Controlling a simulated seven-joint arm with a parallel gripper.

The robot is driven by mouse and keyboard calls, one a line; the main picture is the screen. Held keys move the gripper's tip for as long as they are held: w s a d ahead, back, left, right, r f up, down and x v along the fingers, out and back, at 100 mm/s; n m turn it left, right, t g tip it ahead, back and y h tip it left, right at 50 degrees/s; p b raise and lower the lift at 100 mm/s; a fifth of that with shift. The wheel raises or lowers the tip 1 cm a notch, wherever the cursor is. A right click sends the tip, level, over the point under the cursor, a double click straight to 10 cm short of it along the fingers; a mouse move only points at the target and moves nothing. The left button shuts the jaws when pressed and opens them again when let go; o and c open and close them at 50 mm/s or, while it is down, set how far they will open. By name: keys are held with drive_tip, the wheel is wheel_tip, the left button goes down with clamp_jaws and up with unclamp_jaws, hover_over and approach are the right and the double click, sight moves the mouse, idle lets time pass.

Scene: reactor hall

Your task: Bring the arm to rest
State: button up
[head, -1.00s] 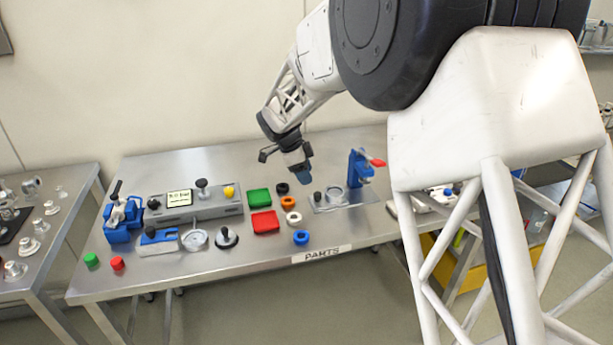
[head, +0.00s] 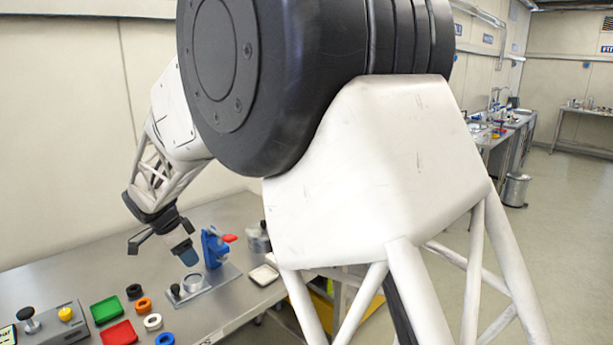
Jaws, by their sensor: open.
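My gripper (head: 162,248) hangs at the end of my bent arm above the steel table (head: 228,307) in the head view. It points down and is open, with nothing seen between its fingers. It appears just left of the blue clamp stand (head: 213,247) with a red handle, clear of the tabletop. Part of my arm covers the middle of the view.
A green tray (head: 106,309), a red tray (head: 119,333) and several coloured rings, one orange (head: 144,304), lie below my gripper. A grey box with a yellow button (head: 66,314) stands at lower left. Open floor (head: 560,250) and a bin (head: 516,190) show at right.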

drive_tip(key=s+d+r+n+y, duration=0.1)
drive_tip(key=s+d+r+n, duration=0.2)
drive_tip(key=d, duration=0.8)
drive_tip(key=s+d+r, duration=0.4)
drive_tip(key=s+d, duration=0.1)
drive_tip(key=d, duration=0.5)
drive_tip(key=s+d+r+n+y, duration=0.1)
drive_tip(key=s+d+r+n, duration=0.15)
drive_tip(key=d, duration=0.85)
drive_tip(key=s+d+f+n, duration=0.1)
drive_tip(key=s+d+n, duration=0.1)
drive_tip(key=s+d, duration=0.6)
drive_tip(key=s+d+f+n+y, duration=0.1)
drive_tip(key=s+d+f+n, duration=0.1)
drive_tip(key=s+d, duration=0.7)
drive_tip(key=s+n, duration=0.1)
drive_tip(key=s, duration=0.7)
drive_tip(key=shift+d+t, duration=0.3)
drive_tip(key=shift+t, duration=0.1)
